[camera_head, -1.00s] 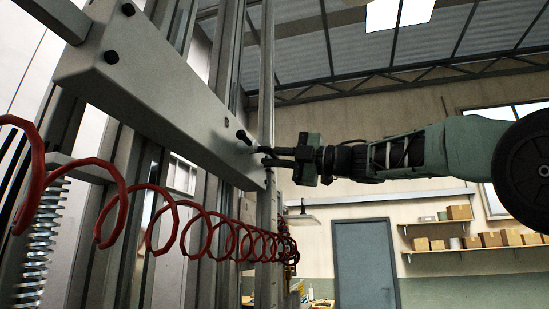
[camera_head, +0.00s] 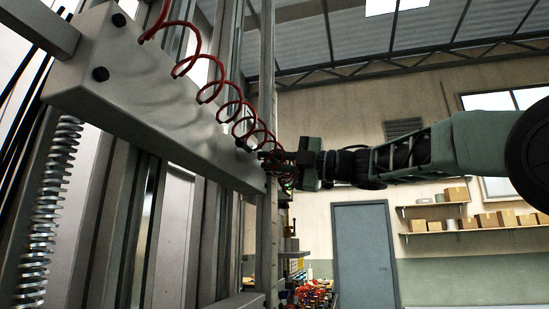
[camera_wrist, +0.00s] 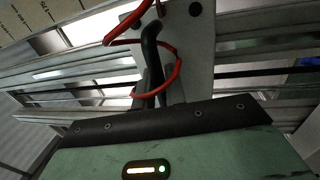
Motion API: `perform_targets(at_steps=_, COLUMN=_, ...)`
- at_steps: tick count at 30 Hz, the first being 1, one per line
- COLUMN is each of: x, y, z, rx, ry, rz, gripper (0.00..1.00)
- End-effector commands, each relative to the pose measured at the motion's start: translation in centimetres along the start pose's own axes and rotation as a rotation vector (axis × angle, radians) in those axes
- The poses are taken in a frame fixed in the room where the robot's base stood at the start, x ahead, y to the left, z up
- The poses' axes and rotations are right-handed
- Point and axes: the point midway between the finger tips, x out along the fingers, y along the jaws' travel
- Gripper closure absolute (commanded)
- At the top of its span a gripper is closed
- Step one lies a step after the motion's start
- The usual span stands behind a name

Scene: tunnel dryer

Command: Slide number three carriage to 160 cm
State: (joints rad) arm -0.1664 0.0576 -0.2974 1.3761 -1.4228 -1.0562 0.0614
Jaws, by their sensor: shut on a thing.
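A pale grey carriage plate (camera_head: 150,100) with dark bolts spans the upright metal rails at the left of the head view. My gripper (camera_head: 264,155) is at the plate's right end, shut on a dark handle there, partly hidden by a red coil. In the wrist view, the black handle (camera_wrist: 151,62) rises in front of the grey plate (camera_wrist: 196,58). The fingertips are hard to tell apart from the handle.
A red coiled hose (camera_head: 207,98) hangs across the plate and close around my gripper. A metal spring (camera_head: 42,215) stands at the left. A pale bracket (camera_head: 235,305) shows low on the rails. A cluttered bench, door (camera_head: 366,255) and box shelf (camera_head: 470,229) are behind.

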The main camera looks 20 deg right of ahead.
Motion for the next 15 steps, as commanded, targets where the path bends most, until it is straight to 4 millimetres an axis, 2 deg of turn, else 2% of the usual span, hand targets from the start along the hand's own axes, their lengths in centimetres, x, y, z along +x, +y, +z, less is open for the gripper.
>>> perform_targets(at_steps=1, x=-0.2, y=-1.4, z=0.1, rx=0.002, ry=0.001, rz=-0.005, gripper=1.00)
perform_targets(at_steps=3, x=-0.3, y=-2.0, z=0.1, rx=0.001, ry=0.001, rz=-0.005, gripper=1.00)
perform_targets(at_steps=15, x=-0.4, y=-2.8, z=0.1, rx=0.002, ry=0.001, rz=-0.009, gripper=1.00)
